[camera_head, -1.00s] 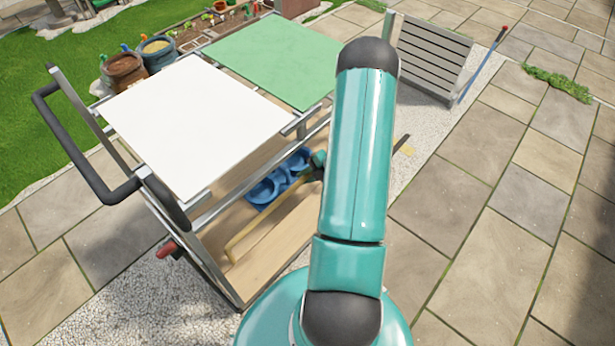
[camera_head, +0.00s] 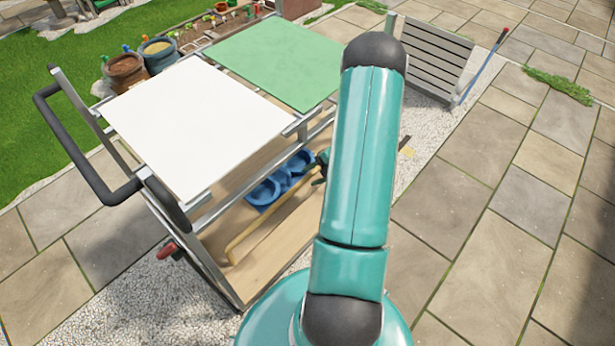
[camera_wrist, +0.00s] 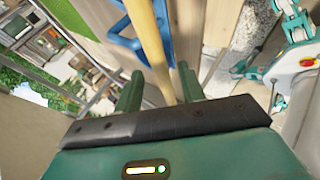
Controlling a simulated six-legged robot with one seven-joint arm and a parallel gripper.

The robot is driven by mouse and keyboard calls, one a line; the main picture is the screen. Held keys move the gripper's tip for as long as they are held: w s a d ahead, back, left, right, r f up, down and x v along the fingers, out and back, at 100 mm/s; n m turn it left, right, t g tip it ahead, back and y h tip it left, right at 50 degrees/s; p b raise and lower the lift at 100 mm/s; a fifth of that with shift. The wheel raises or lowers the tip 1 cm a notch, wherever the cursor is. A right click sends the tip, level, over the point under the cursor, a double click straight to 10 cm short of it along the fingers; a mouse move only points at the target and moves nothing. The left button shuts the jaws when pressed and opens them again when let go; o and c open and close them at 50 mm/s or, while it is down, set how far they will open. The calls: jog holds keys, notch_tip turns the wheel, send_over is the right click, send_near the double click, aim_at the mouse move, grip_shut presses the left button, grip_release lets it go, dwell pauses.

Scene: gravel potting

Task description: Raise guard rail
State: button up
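The guard rail appears to be a long yellow bar (camera_head: 262,222) along the open near side of the trolley's lower shelf, in front of a blue tray. In the wrist view the bar (camera_wrist: 148,38) runs away from between my fingers. My gripper (camera_wrist: 158,88) has two green fingers standing apart, one on each side of the bar, with visible gaps. I cannot tell how deep the bar sits between them. In the head view my gripper (camera_head: 321,168) is at the bar's right end, partly hidden behind my arm.
The trolley has a white top panel (camera_head: 195,125) and a green top panel (camera_head: 275,62) above the shelf. The blue tray (camera_head: 268,192) lies behind the bar. A black handle (camera_head: 85,150) juts out left. A slatted bench (camera_head: 432,60) stands at the back right.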

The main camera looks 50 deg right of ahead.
jog(key=v, duration=1)
jog(key=shift+s+d+r, duration=0.2)
jog(key=shift+s, duration=0.05)
